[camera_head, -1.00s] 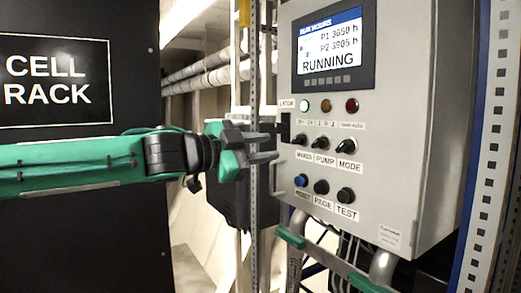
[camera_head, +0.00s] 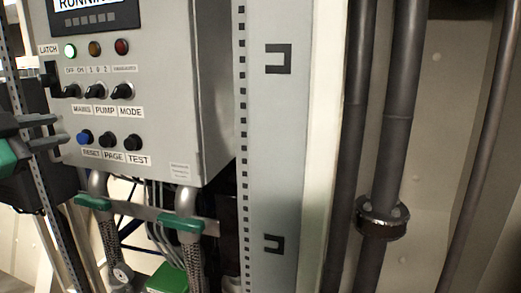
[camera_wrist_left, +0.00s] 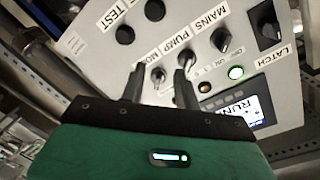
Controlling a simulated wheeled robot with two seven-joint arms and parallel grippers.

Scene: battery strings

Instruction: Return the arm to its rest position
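My left gripper (camera_head: 50,131) shows at the left edge of the head view, with green and dark parts. Its two grey fingers are apart with nothing between them, in front of the lower left edge of the grey control panel (camera_head: 190,100). In the left wrist view the left gripper (camera_wrist_left: 160,78) also has its fingers parted, with the panel's knobs and labels beyond them. Whether they touch the panel I cannot tell. Most of the left arm is out of the head view. My right gripper is in neither view.
A perforated grey upright (camera_head: 270,150) stands right of the panel. Dark vertical pipes (camera_head: 398,120) run further right, one with a collar (camera_head: 381,218). Hoses with green fittings (camera_head: 183,222) hang below the panel. The green lamp (camera_head: 70,50) is lit.

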